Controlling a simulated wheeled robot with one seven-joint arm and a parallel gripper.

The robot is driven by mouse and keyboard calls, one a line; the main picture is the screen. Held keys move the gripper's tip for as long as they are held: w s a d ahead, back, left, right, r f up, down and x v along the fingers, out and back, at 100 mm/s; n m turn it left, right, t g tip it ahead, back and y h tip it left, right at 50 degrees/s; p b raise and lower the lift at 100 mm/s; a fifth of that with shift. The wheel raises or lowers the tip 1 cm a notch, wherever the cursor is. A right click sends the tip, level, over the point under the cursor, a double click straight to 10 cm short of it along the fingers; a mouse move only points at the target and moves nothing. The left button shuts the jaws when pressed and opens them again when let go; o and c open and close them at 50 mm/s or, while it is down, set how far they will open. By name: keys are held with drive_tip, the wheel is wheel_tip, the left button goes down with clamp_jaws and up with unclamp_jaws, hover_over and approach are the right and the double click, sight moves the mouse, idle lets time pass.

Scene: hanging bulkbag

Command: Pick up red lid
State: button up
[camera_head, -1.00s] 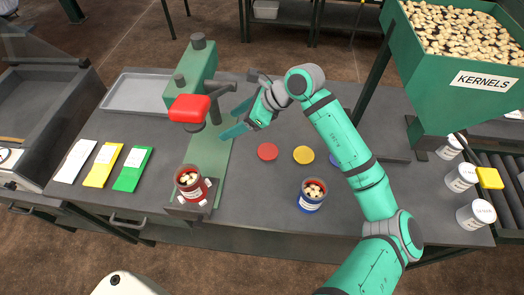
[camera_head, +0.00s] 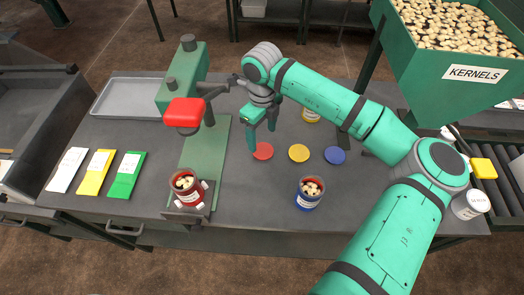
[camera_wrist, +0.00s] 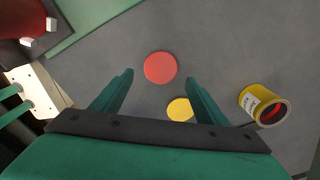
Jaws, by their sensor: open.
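The red lid (camera_head: 262,151) lies flat on the grey table, left of the yellow lid (camera_head: 299,153) and the blue lid (camera_head: 335,155). My gripper (camera_head: 262,146) points down above the table at the red lid, with its fingers apart and nothing between them. In the wrist view the red lid (camera_wrist: 160,67) shows ahead of and between the open fingertips (camera_wrist: 158,78), apart from both.
A red can of kernels (camera_head: 187,188) stands in the green press (camera_head: 187,75) at left. A blue can (camera_head: 309,193) stands in front of the lids. Bare table surrounds the red lid's front side.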

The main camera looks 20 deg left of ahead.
sight(262, 150)
drive_tip(key=shift+w+a+f, duration=0.1)
drive_tip(key=shift+w+f, duration=0.05)
drive_tip(key=shift+f, duration=3.45)
drive_tip(key=c, duration=0.9)
